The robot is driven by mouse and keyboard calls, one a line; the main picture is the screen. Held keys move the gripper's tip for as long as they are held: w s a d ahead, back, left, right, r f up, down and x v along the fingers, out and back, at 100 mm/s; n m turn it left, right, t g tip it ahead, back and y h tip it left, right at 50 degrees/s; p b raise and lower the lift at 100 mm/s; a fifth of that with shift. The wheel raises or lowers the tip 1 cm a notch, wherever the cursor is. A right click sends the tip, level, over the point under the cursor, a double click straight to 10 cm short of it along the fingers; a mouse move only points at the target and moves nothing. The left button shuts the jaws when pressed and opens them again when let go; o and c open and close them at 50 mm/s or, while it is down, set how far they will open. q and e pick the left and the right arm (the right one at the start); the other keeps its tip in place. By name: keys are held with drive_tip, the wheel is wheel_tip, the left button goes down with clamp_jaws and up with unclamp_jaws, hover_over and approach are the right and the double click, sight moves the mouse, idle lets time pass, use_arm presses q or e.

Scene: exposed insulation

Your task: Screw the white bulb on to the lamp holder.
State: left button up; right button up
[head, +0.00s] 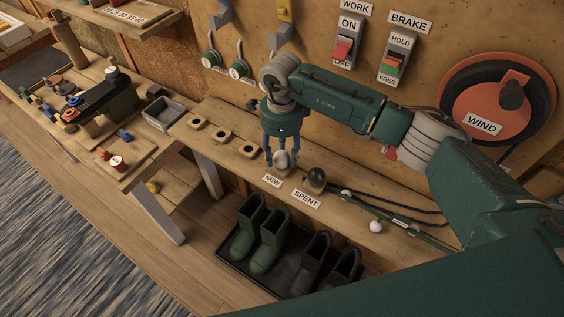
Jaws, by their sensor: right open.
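The white bulb (281,159) stands upright on the narrow bench behind the NEW label. My right gripper (281,158) points down over it, with its fingers around the bulb. The gripper is open, and the fingers partly hide the bulb. A dark bulb (316,177) stands to the right on a small wooden block, behind the SPENT label. A thin dark-green rod (400,221) with pale parts lies further right on the bench; I cannot tell whether it includes the lamp holder. My left gripper is not in view.
Several small wooden blocks with holes (221,135) line the bench to the left. A white ball (376,226) sits near its front edge. Switches marked WORK (347,42) and BRAKE (396,58) and a WIND reel (492,100) are on the wall. Boots (262,238) stand below.

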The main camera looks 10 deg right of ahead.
drive_tip(key=shift+c, duration=0.6)
drive_tip(key=shift+c, duration=1.4)
drive_tip(key=shift+r, duration=0.75)
drive_tip(key=shift+r+p, duration=1.6)
drive_tip(key=shift+r, duration=1.05)
drive_tip(key=shift+s, duration=0.15)
drive_tip(key=s+a+p, duration=0.3)
drive_tip(key=s, duration=1.2)
drive_tip(key=shift+s, duration=0.25)
